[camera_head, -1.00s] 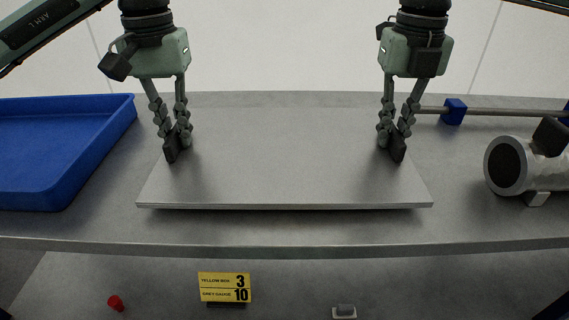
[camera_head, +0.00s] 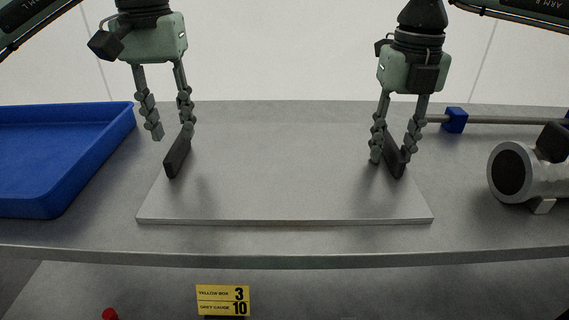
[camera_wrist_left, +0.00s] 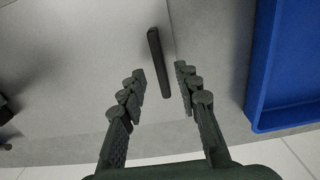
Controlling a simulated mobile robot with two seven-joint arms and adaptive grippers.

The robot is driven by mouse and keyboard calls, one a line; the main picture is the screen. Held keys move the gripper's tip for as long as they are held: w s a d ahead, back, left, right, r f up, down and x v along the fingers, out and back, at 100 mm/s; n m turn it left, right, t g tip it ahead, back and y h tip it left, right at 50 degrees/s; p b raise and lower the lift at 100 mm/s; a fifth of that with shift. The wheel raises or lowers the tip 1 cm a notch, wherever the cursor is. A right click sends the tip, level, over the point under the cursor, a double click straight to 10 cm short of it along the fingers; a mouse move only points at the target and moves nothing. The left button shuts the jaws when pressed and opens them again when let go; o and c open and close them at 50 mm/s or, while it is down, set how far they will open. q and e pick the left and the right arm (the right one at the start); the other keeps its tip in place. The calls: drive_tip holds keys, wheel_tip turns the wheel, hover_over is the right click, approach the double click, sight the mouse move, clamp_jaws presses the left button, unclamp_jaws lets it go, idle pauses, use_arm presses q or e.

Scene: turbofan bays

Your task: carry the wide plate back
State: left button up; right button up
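The wide plate (camera_head: 285,195) is a flat grey sheet lying on the grey bench top, with a black upright handle near each side. My left gripper (camera_head: 172,134) is open and empty, just behind and above the left handle (camera_head: 177,156). In the left wrist view that handle (camera_wrist_left: 156,50) lies between and beyond the spread fingertips (camera_wrist_left: 160,72), with the plate (camera_wrist_left: 90,75) under it. My right gripper (camera_head: 392,160) is open, its fingers on either side of the right handle (camera_head: 393,152). Whether they touch it I cannot tell.
A blue tray (camera_head: 68,195) stands left of the plate. At the right are a grey cylinder (camera_head: 513,172) and a rod with a blue block (camera_head: 455,120). A yellow label (camera_head: 223,300) is below the bench's front edge. Bare bench lies around the plate.

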drive_tip(key=shift+r, duration=0.1)
use_arm(q)
wheel_tip(320, 180, up, 8)
use_arm(e)
wheel_tip(320, 180, up, 12)
idle(0.4)
use_arm(q)
drive_tip(key=shift+f, duration=0.15)
